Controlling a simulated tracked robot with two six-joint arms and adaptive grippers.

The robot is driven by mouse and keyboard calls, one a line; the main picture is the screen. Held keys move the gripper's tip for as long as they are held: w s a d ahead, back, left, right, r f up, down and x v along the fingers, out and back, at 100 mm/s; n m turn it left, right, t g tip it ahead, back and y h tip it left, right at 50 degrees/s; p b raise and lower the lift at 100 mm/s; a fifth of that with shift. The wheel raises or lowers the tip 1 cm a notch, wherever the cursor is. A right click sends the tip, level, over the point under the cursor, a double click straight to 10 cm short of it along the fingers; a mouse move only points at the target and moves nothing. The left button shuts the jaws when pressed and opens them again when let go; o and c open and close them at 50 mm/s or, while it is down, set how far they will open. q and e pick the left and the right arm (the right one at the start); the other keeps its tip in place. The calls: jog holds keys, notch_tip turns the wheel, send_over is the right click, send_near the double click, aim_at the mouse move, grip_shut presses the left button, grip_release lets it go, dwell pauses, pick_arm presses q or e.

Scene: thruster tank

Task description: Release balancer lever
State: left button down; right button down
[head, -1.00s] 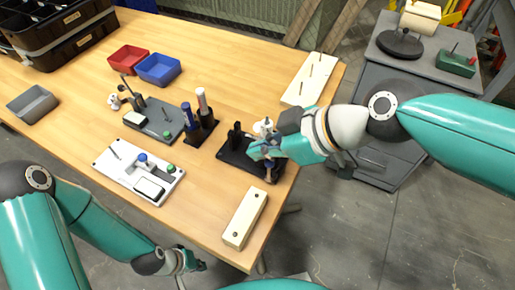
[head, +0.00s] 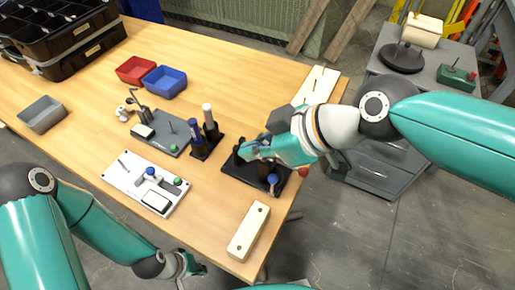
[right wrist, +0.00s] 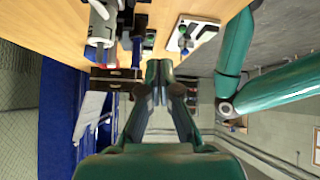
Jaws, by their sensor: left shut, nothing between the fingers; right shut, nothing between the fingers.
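A black fixture (head: 243,171) stands on the right part of the wooden table. A blue-topped post (head: 272,180) rises at its front, and a red ball (head: 303,172) shows just to its right, by the table edge. I cannot tell for sure which part is the balancer lever. My right gripper (head: 243,152) is above the back left of the fixture, shut and empty; it hides part of it. In the right wrist view my shut fingers (right wrist: 159,70) have nothing between them. My left gripper (head: 192,267) is shut and empty beyond the table's front edge.
Left of the fixture are a stand with blue and white cylinders (head: 194,129), a grey plate (head: 168,137) and a white panel (head: 125,180). A pegged board (head: 314,88) lies behind.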

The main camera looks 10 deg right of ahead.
jog(key=f+v, duration=0.1)
jog(key=v, duration=0.7)
jog(key=shift+s+d, duration=0.45)
jog(key=shift+s, duration=0.05)
